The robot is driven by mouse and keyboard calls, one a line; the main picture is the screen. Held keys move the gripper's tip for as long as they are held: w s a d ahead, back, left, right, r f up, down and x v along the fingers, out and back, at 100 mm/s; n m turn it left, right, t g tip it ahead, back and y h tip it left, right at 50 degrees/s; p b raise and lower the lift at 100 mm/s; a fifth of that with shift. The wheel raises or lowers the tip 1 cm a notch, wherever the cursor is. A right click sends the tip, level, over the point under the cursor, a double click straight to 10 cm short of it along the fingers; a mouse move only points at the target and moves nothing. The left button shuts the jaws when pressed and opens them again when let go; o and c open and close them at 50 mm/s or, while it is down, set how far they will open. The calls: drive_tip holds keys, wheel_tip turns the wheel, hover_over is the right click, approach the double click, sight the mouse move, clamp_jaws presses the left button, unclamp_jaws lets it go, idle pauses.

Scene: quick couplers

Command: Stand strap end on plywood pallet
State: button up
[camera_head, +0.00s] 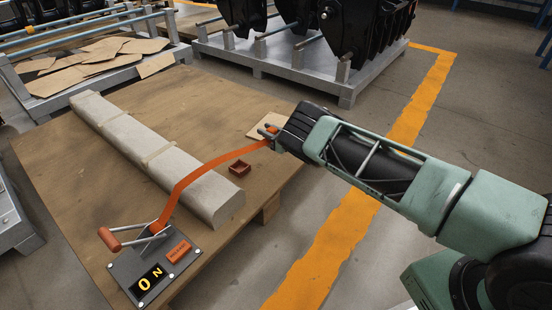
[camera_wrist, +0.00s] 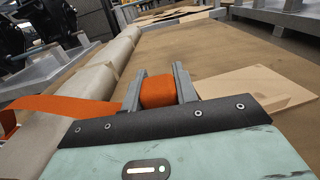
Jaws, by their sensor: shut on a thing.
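My gripper (camera_head: 269,131) is above the right side of the brown plywood pallet (camera_head: 70,215). In the wrist view my gripper (camera_wrist: 156,82) is shut on the orange strap end (camera_wrist: 157,94), a block-like piece between the two grey fingers. The orange strap (camera_head: 205,173) runs from my gripper, across the long grey beam, down to a grey ratchet box with a red handle (camera_head: 122,237). The strap end is mostly hidden by my gripper in the head view. I cannot tell its exact height above the pallet.
The long grey beam (camera_head: 150,150) lies across the pallet. Metal racks (camera_head: 300,65) stand behind. Bare pallet lies left of the beam.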

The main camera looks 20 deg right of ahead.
wheel_tip(320, 180, down, 8)
drive_tip(key=b, duration=0.4)
drive_tip(key=shift+f, duration=0.25)
drive_tip(key=shift+f+b, duration=0.15)
drive_tip(key=shift+b, duration=0.2)
drive_tip(key=o, duration=1.1)
drive_tip(key=shift+c, duration=0.2)
